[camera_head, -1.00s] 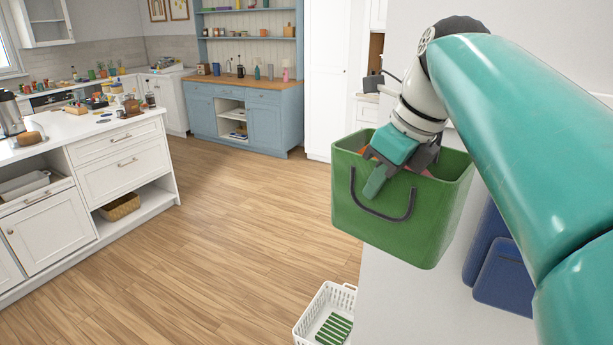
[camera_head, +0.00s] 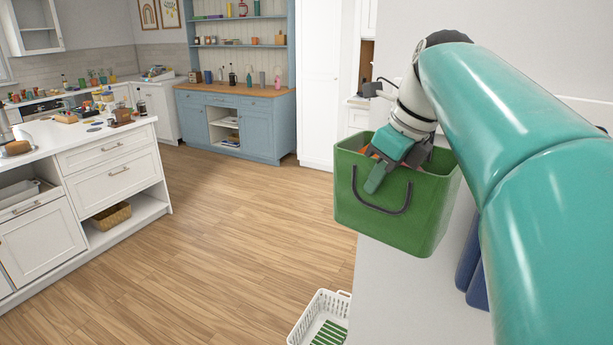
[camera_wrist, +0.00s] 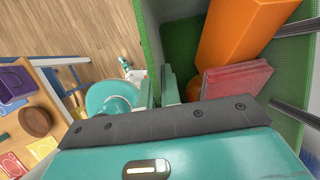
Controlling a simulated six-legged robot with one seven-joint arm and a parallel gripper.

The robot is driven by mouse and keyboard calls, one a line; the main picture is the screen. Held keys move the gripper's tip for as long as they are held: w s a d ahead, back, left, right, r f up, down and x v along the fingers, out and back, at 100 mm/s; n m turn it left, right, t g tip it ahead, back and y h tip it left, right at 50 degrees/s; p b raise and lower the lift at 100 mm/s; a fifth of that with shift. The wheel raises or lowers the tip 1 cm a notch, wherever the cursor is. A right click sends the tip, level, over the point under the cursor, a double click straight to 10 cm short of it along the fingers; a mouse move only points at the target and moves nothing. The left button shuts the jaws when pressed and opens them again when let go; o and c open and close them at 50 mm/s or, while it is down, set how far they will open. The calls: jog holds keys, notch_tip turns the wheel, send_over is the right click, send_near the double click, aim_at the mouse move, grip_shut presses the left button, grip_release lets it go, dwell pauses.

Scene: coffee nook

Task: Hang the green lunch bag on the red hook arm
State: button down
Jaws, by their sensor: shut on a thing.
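The green lunch bag (camera_head: 385,220) is a boxy, open-topped bag with a dark curved handle on its front side. It hangs in the air from my gripper (camera_head: 380,172) at the right in the head view. My gripper is shut on the bag's rim, with one finger outside the wall. In the wrist view my fingers (camera_wrist: 160,88) pinch the green wall. An orange block (camera_wrist: 235,40) and a reddish flat item (camera_wrist: 236,79) lie inside the bag. I see no red hook arm in either view.
A white wall or panel (camera_head: 385,300) stands close behind the bag, with a blue object (camera_head: 470,255) partly hidden by my arm. A white basket (camera_head: 310,315) is on the floor below. A white counter (camera_head: 75,145) stands left; the wooden floor between is clear.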

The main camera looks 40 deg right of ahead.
jog(key=shift+w+d+f, duration=0.2)
jog(key=shift+w+d, duration=0.05)
jog(key=shift+d, duration=0.35)
jog(key=shift+w+d+f, duration=0.2)
jog(key=shift+d+f, duration=0.05)
jog(key=shift+d, duration=0.3)
jog(key=shift+w+d+f, duration=0.2)
jog(key=shift+w+d, duration=0.05)
jog(key=shift+d, duration=0.35)
jog(key=c, duration=1.5)
grip_release()
jog(key=v, duration=1.3)
jog(key=shift+r, duration=0.4)
